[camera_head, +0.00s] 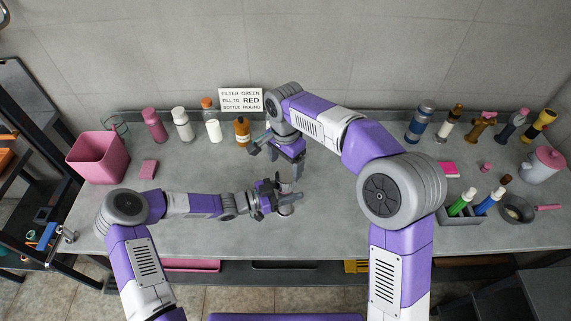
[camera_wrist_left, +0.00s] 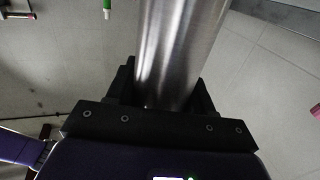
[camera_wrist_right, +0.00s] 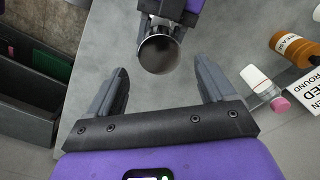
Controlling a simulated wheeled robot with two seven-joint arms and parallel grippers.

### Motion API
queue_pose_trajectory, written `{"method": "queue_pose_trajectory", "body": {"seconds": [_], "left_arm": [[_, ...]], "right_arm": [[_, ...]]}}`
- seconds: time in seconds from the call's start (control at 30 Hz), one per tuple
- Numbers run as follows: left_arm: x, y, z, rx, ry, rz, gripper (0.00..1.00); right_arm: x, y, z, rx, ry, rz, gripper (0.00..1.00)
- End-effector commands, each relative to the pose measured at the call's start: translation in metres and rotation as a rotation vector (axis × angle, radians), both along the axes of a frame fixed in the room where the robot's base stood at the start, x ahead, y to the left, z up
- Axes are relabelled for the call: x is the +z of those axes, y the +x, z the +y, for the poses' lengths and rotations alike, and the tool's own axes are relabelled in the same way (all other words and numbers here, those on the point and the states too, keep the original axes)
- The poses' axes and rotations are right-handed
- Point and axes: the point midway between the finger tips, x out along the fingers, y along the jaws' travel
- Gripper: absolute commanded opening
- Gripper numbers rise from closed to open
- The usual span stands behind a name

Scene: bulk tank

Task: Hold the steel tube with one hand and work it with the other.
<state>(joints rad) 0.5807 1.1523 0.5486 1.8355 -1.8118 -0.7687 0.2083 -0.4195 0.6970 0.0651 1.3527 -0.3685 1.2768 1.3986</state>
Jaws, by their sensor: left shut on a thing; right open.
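The steel tube (camera_head: 286,209) stands roughly upright over the middle of the bench. It fills the upper middle of the left wrist view (camera_wrist_left: 182,45), shiny and bare. My left gripper (camera_head: 270,197) is shut around it. In the right wrist view the tube's round open end (camera_wrist_right: 158,55) faces the camera, with the left jaws beside it. My right gripper (camera_wrist_right: 160,68) is open and empty, its fingers on either side of the line to the tube's end, apparently not touching it. In the head view the right gripper (camera_head: 272,160) is just behind the tube, partly hidden by its own wrist.
Several bottles, including an orange one (camera_head: 242,132), line the bench's back edge below a sign (camera_head: 241,100). A pink bin (camera_head: 98,158) and sponge (camera_head: 149,169) stand left. A marker tray (camera_head: 460,217), a pan (camera_head: 517,210) and a pink-lidded pot (camera_head: 545,166) stand right. The front middle is clear.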

Motion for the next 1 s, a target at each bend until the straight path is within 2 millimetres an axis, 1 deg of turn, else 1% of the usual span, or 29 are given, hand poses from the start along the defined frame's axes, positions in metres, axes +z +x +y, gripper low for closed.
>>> {"method": "queue_pose_trajectory", "body": {"seconds": [0.3, 0.43, 0.6, 0.87, 0.97, 1.0], "left_arm": [[0.0, 0.0, 0.0, 0.0, 0.0, 0.0, 0.0], [0.0, 0.0, 0.0, 0.0, 0.0, 0.0, 0.0], [0.0, 0.0, 0.0, 0.0, 0.0, 0.0, 0.0], [0.0, 0.0, 0.0, 0.0, 0.0, 0.0, 0.0], [0.0, 0.0, 0.0, 0.0, 0.0, 0.0, 0.0], [0.0, 0.0, 0.0, 0.0, 0.0, 0.0, 0.0]], "right_arm": [[-0.049, -0.001, -0.001, -0.001, -0.002, 0.005, 0.83], [-0.065, -0.001, 0.0, 0.0, -0.001, 0.004, 0.83], [-0.074, 0.0, 0.0, 0.0, 0.0, 0.001, 0.83], [-0.075, 0.0, 0.0, 0.0, 0.0, 0.001, 0.83], [-0.075, 0.0, 0.0, 0.0, 0.0, 0.001, 0.69], [-0.075, 0.0, 0.0, 0.0, 0.0, 0.001, 0.63]]}}
